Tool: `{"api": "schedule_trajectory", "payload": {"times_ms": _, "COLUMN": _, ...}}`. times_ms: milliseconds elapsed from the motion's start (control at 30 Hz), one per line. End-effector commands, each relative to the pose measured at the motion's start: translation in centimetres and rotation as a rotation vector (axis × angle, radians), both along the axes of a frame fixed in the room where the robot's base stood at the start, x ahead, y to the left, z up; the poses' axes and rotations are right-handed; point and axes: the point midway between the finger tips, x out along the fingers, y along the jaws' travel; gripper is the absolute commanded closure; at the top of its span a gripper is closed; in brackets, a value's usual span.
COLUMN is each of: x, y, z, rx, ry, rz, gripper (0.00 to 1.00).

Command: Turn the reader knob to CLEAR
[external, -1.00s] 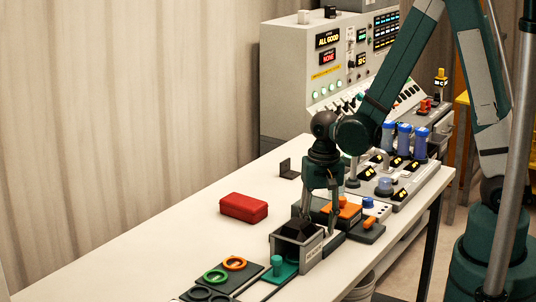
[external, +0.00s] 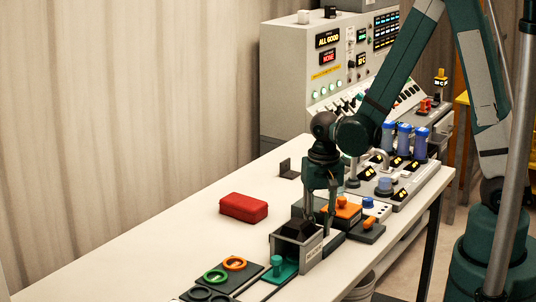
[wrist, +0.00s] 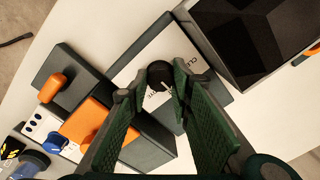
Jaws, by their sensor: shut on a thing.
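The reader knob (wrist: 159,73) is a small round black knob with a pale pointer mark, on a white plate (wrist: 135,65) in the wrist view. Lettering that starts "CLE" shows on the plate to the upper right of the knob, partly cut off by a finger. My gripper (wrist: 152,92) is over the plate with its green-padded fingers on either side of the knob, shut on it. The fingers hide part of the plate and its other markings. In the external view my gripper (external: 320,234) points straight down behind the dark open bin, and the knob is hidden.
The dark open bin (wrist: 240,85) stands close beside the plate. On the other side are an orange block (wrist: 85,120) and a dark box with an orange handle (wrist: 52,87). A red case (external: 243,207) lies to the left, with clear white table around it.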

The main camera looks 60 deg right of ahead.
Motion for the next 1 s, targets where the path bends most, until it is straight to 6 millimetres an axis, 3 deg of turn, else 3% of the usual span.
{"api": "schedule_trajectory", "payload": {"times_ms": 367, "x": 0.03, "y": 0.02, "z": -0.19, "rx": 0.000, "ry": 0.000, "rz": 0.202, "gripper": 0.90}}
{"api": "schedule_trajectory", "payload": {"times_ms": 1000, "x": 0.19, "y": 0.19, "z": -0.13, "rx": 0.000, "ry": -0.001, "rz": 0.764, "gripper": 0.90}}
